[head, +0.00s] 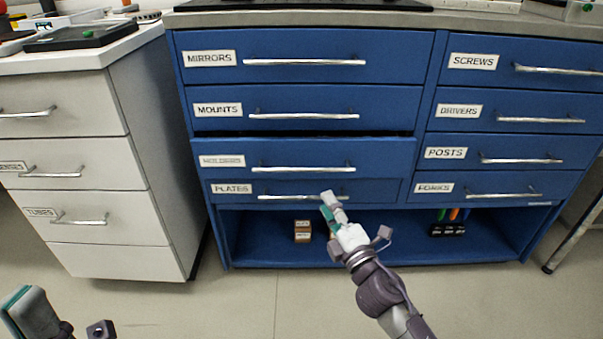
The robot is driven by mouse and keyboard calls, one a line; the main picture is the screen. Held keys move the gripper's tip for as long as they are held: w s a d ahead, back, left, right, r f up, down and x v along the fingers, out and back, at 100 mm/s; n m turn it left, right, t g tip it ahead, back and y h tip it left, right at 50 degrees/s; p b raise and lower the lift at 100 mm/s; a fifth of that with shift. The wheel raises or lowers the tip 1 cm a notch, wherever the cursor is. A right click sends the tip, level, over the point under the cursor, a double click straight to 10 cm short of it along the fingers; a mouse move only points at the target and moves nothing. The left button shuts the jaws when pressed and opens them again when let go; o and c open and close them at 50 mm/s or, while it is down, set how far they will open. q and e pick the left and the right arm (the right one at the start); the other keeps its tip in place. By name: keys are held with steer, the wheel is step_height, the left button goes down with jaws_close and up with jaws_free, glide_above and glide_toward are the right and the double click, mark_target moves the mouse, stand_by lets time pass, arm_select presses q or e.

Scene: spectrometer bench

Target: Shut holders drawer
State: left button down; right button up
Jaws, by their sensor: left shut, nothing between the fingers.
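The holders drawer (300,155) is in the left column of the blue cabinet, under the mounts drawer (290,98). It stands out a little, with a dark gap along its top edge. Its label is blurred, and its silver handle (303,169) runs across the front. My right gripper (329,203) is in front of the plates drawer (230,198), just below the holders drawer, and overlaps the plates handle in view. I cannot tell whether it touches anything or is open. My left gripper (30,308) is shut and empty at the bottom left, partly cut off, away from the cabinet.
A white drawer cabinet (110,230) stands to the left. Below the blue drawers is an open shelf (370,245) with small brown boxes (303,231) and a dark rack (448,230) holding coloured handles. The floor (230,305) in front is clear.

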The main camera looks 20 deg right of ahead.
mark_target(308, 170)
steer(key=b+x, duration=0.1)
steer(key=x, duration=1.1)
steer(key=shift+w, duration=0.1)
jaws_close()
